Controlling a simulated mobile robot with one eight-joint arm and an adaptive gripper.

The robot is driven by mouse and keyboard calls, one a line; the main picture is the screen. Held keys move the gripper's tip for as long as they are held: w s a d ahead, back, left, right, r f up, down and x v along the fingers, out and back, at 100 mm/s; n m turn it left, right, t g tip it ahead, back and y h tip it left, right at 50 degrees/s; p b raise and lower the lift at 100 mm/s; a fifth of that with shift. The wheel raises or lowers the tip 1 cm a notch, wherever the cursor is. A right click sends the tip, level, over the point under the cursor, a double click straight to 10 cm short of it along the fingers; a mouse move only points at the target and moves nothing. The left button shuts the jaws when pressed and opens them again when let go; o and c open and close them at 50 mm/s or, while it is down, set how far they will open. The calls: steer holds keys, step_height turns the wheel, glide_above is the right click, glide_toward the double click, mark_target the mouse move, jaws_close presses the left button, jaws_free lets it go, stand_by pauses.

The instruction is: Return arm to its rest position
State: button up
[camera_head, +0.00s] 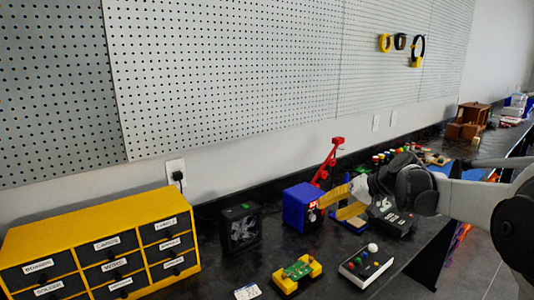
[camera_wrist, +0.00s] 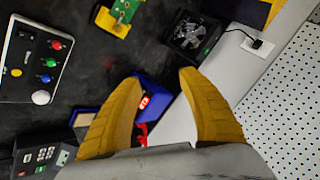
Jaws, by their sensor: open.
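My gripper (camera_wrist: 160,105) has two yellow fingers, and in the wrist view they are spread wide apart with nothing held between them. In the head view my gripper (camera_head: 337,203) is over the dark bench, at the end of my arm, which reaches in from the right. The same blue box (camera_wrist: 152,92) shows between and beyond the fingers in the wrist view, partly hidden. I cannot tell whether a finger touches it.
A yellow drawer cabinet (camera_head: 100,243) stands at left. A black fan (camera_head: 240,229), a yellow-and-green device (camera_head: 297,273), a button panel (camera_head: 366,266) and a red crane-like piece (camera_head: 328,163) stand on the bench (camera_head: 213,270). A pegboard wall (camera_head: 230,70) rises behind.

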steer(key=s+f+h, duration=0.2)
steer(key=s+h, duration=0.1)
steer(key=s, duration=1.4)
steer(key=s+f+n+t+h, duration=0.1)
steer(key=s+h, duration=0.3)
steer(key=s, duration=1.3)
steer(key=shift+a+f, duration=0.15)
steer(key=shift+f, duration=0.6)
